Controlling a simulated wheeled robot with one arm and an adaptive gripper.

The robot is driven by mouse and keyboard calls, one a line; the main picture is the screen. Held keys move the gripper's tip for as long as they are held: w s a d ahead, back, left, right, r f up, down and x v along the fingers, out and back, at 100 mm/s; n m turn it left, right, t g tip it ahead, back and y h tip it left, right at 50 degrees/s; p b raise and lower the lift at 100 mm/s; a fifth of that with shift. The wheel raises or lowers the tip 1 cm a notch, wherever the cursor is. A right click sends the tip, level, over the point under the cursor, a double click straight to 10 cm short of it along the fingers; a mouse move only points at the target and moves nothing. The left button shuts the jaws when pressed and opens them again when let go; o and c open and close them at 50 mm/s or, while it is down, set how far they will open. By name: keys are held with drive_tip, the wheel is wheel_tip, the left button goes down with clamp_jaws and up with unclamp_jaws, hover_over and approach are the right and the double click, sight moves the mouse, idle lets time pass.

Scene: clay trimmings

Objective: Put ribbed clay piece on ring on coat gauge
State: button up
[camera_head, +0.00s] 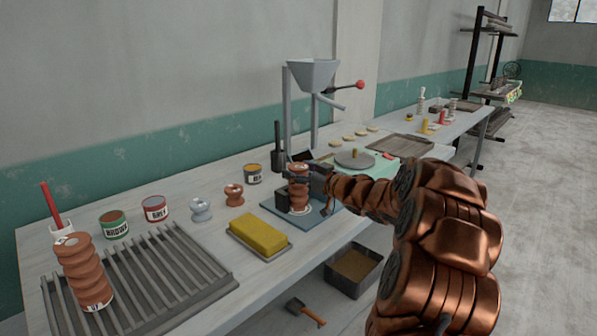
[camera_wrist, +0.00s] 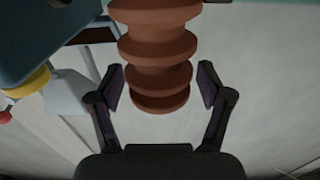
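A ribbed clay piece (camera_head: 298,192) in reddish brown stands upright over a blue-grey base plate (camera_head: 283,217) with dark blocks, which seems to be the coat gauge. The gripper and blocks partly cover it, and I cannot tell whether its foot rests on the ring. My gripper (camera_head: 312,178) is at its side. In the wrist view the ribbed piece (camera_wrist: 160,60) lies between the spread fingers of my gripper (camera_wrist: 161,84), with a gap on each side. A second ribbed clay piece (camera_head: 82,272) with a white label stands upright on the slatted rack at the left.
The slatted rack (camera_head: 175,265) fills the table's left front. A funnel stand (camera_head: 312,75) rises behind. A dark bin (camera_head: 353,270) is below the table's front edge.

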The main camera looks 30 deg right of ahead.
idle(0.3)
drive_tip(key=v, duration=1.2)
idle(0.8)
wheel_tip(320, 180, up, 2)
drive_tip(key=w+a+m+g+h+p, duration=0.2)
drive_tip(key=w+m+g+h+p, duration=0.15)
drive_tip(key=h, duration=0.35)
drive_tip(key=s+a+f+g+y+p, duration=0.1)
drive_tip(key=s+a+g+p, duration=0.1)
drive_tip(key=s+a+g, duration=0.3)
drive_tip(key=s+a+f+g+y+p, duration=0.1)
drive_tip(key=s+a+g, duration=0.4)
drive_tip(key=s+a, duration=0.9)
drive_tip(key=s+a+f+n+g+y+p, duration=0.1)
drive_tip(key=s+a+g+p, duration=0.3)
drive_tip(key=s+a, duration=0.6)
drive_tip(key=shift+s+f+g+p, duration=0.15)
drive_tip(key=shift+s+f+g, duration=0.15)
drive_tip(key=shift+s, duration=1.5)
drive_tip(key=shift+s+f+g+p, duration=0.1)
drive_tip(key=shift+s+f+g, duration=0.2)
drive_tip(key=shift+s, duration=1.45)
drive_tip(key=shift+s+f+g+p, duration=0.15)
drive_tip(key=shift+s+g, duration=0.2)
drive_tip(key=shift+s, duration=1.45)
